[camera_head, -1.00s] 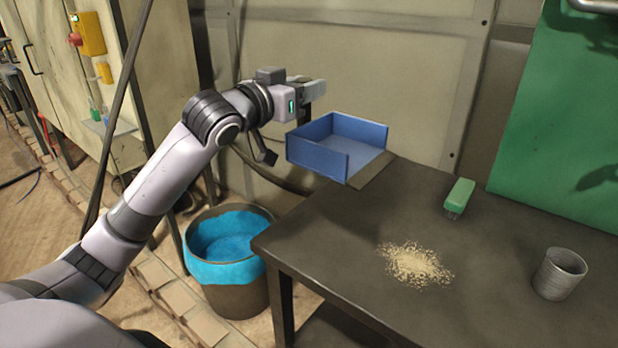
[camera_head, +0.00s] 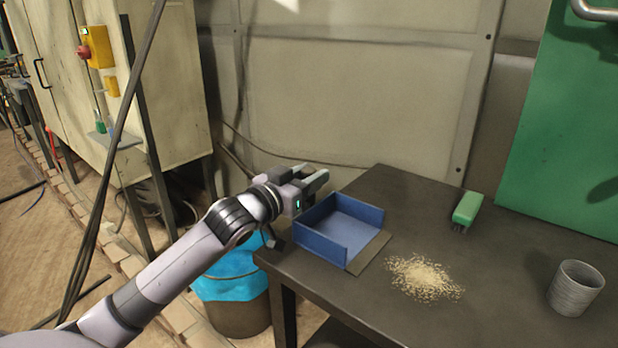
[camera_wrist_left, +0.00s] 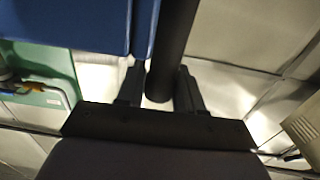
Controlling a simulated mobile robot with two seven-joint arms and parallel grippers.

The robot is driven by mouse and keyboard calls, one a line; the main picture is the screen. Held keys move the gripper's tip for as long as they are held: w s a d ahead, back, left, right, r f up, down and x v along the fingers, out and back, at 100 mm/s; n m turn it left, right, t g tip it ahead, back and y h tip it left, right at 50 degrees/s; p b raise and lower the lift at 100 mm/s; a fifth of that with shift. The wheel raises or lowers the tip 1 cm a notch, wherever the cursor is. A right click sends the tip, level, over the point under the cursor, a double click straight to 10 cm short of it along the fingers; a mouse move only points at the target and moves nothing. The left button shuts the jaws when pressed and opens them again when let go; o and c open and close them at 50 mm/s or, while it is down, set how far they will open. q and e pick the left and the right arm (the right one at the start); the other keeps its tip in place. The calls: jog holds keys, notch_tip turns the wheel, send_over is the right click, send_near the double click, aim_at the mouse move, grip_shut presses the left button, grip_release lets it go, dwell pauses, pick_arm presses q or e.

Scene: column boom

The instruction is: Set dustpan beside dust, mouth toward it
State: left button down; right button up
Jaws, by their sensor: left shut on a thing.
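The blue dustpan (camera_head: 338,226) is at the left end of the dark table, with its dark lip on the right side facing the dust. The pale dust pile (camera_head: 425,278) lies on the table just right of the lip, a small gap apart. My left gripper (camera_head: 318,178) is at the dustpan's back left side. In the left wrist view, its fingers (camera_wrist_left: 158,88) are shut on a dark round handle (camera_wrist_left: 172,45), with the blue dustpan wall (camera_wrist_left: 70,22) beside it. I cannot tell whether the dustpan's underside touches the table. My right gripper does not show.
A green brush (camera_head: 467,209) stands on the table (camera_head: 400,190) behind the dust. A ribbed grey cup (camera_head: 575,288) stands at the right. A bin with a blue liner (camera_head: 232,280) is on the floor by the table's left end. A wall is behind.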

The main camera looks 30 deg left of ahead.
pick_arm(q)
jog(key=shift+r, duration=0.15)
jog(key=c, duration=0.7)
grip_release()
jog(key=shift+f, duration=0.2)
jog(key=shift+r, duration=0.15)
jog(key=s, duration=0.8)
jog(key=s+a, duration=0.1)
jog(key=s, duration=0.3)
jog(key=shift+b, duration=0.35)
